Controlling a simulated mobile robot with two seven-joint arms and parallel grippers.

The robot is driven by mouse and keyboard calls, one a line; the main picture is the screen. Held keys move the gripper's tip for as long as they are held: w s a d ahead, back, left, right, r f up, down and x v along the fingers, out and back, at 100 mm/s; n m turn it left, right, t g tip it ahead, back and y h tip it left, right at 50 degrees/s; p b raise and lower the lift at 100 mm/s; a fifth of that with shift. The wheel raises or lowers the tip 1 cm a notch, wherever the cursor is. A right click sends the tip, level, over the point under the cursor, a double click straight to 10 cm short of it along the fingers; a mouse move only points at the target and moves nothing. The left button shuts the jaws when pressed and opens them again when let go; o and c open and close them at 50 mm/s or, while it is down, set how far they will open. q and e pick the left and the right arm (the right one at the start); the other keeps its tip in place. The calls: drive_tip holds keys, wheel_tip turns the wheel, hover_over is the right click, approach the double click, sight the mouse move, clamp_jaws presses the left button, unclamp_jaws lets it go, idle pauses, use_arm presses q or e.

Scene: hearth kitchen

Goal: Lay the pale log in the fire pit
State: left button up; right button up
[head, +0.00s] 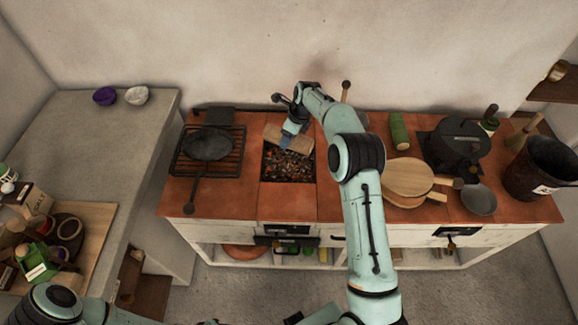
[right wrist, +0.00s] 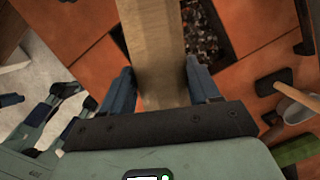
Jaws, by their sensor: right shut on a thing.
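The pale log (head: 297,142) is a squared, light tan piece of wood. It lies over the back part of the fire pit (head: 288,168), a square opening with dark and orange embers in the red tiled counter. My right gripper (head: 289,137) is shut on the log from above. In the right wrist view the log (right wrist: 153,40) runs between both fingers (right wrist: 161,80), beside the embers. I cannot tell whether the log touches the embers or hangs above them. My left arm shows at the bottom left of the head view, but its gripper is out of view.
A grate with a dark pan (head: 208,145) stands left of the pit. Right of it are a green cylinder (head: 399,131), wooden boards (head: 407,177), a dark pot (head: 461,139), a small pan (head: 478,199) and a black bucket (head: 543,168). The counter's front strip below the pit is clear.

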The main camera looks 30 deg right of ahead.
wheel_tip(320, 180, down, 18)
drive_tip(key=shift+r, duration=0.1)
drive_tip(key=shift+s, duration=0.1)
idle(0.4)
drive_tip(key=o, duration=1.3)
drive_tip(key=b+v, duration=0.1)
drive_tip(key=v, duration=1.1)
